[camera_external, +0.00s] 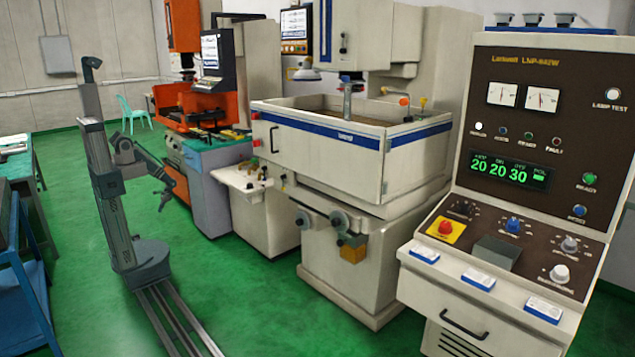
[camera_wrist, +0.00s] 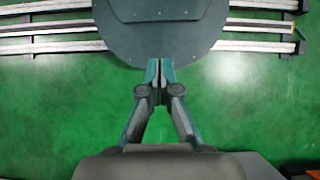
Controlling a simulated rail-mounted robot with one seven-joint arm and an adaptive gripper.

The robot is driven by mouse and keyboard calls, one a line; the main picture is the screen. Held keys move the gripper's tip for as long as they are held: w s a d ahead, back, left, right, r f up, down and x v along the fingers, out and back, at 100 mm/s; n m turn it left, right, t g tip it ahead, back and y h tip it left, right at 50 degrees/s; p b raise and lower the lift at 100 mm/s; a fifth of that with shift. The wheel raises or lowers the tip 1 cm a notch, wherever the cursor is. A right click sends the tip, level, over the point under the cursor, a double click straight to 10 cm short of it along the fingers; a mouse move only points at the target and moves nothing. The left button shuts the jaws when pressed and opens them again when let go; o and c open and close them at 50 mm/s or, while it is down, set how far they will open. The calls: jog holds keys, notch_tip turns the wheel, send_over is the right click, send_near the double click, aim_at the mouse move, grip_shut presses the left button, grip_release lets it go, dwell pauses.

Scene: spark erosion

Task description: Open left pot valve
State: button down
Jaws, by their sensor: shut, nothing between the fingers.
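The left pot valve cannot be told for sure at this size. Small fittings (camera_external: 262,170) sit on the white side shelf (camera_external: 243,183) left of the tank machine (camera_external: 340,150). Other small fittings show on the tank's right side, one orange-tipped (camera_external: 404,102). My gripper (camera_external: 163,200) hangs over the green floor, left of the machines and apart from them. In the wrist view, my gripper's fingertips (camera_wrist: 159,72) are together, with nothing between them. No valve shows in the wrist view.
The control console (camera_external: 540,150) stands at the right. An orange machine (camera_external: 190,100) stands behind the shelf. A blue rack (camera_external: 30,290) is at the left edge. My floor rail (camera_external: 180,320) runs toward the front. Green floor (camera_external: 250,285) between rail and machines is clear.

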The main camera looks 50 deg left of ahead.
jog(key=w+r+t+b, duration=0.1)
jog(key=w+r+t, duration=0.15)
jog(key=w, duration=1.15)
jog(key=w+r+t+b, duration=0.15)
jog(key=w+r, duration=0.25)
jog(key=w, duration=1)
jog(key=w+r+t, duration=0.1)
jog(key=w+r, duration=0.4)
jog(key=w, duration=0.5)
jog(key=w+r+t, duration=0.2)
jog(key=w+r, duration=0.4)
jog(key=w, duration=0.5)
jog(key=w+r+t, duration=0.2)
jog(key=w+r, duration=0.4)
jog(key=w, duration=0.5)
jog(key=shift+a+r, duration=0.1)
jog(key=shift+r, duration=0.1)
jog(key=w+r+t, duration=0.1)
jog(key=w+r, duration=1.4)
jog(key=w, duration=0.1)
jog(key=shift+w+r+t, duration=0.3)
jog(key=shift+w+t, duration=0.05)
jog(key=shift+t, duration=0.05)
jog(key=shift+f, duration=0.15)
